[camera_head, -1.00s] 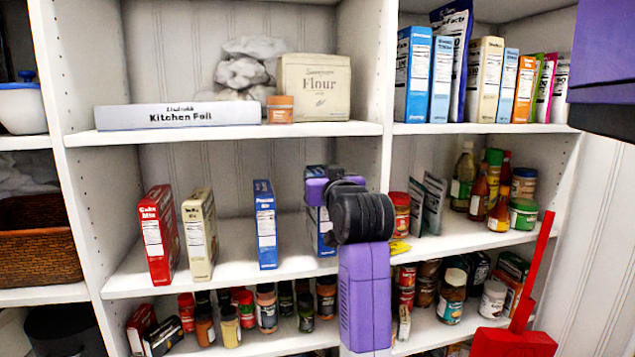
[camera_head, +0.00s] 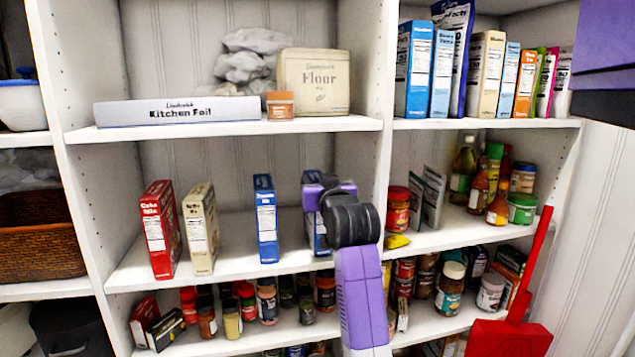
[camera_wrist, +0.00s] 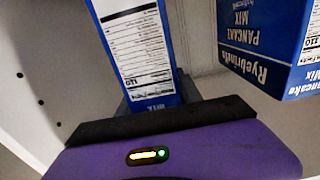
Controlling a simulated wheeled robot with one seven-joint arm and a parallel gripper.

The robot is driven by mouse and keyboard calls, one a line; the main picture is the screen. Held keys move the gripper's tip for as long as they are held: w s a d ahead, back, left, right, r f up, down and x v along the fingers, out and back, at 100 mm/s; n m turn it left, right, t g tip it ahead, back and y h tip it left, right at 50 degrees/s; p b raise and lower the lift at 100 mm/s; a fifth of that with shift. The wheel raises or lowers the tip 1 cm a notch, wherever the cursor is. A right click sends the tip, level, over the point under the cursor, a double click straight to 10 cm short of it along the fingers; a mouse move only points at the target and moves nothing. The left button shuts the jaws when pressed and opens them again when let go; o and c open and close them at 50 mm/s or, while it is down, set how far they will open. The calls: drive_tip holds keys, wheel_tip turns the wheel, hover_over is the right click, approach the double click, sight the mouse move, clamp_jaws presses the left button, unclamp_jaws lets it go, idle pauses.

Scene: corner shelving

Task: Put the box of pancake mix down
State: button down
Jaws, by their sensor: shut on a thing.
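My gripper (camera_head: 314,198) is shut on a blue box of pancake mix (camera_head: 319,238) in the middle shelf bay, near its right side wall. The box is upright and partly hidden behind my arm. Its base is at or just above the shelf board; I cannot tell whether it touches. In the wrist view the held box (camera_wrist: 138,48), with a white nutrition panel, sits between the dark fingers of my gripper (camera_wrist: 155,98). A second blue pancake mix box (camera_head: 266,220) stands to the left on the same shelf, apart from the held one. It also shows in the wrist view (camera_wrist: 262,40).
A red cake mix box (camera_head: 160,230) and a beige box (camera_head: 200,230) stand further left. The bay's side wall (camera_head: 364,150) is close on the right, with jars beyond it. The shelf above holds kitchen foil (camera_head: 178,111) and flour (camera_head: 314,83). Shelf board (camera_head: 232,245) between the boxes is clear.

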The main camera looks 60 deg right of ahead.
drive_tip(key=c, duration=0.8)
unclamp_jaws()
drive_tip(key=shift+f, duration=0.1)
drive_tip(key=shift+r, duration=0.25)
drive_tip(key=b+v, duration=0.1)
drive_tip(key=v, duration=1.1)
drive_tip(key=shift+b, duration=0.4)
drive_tip(key=shift+f, duration=0.15)
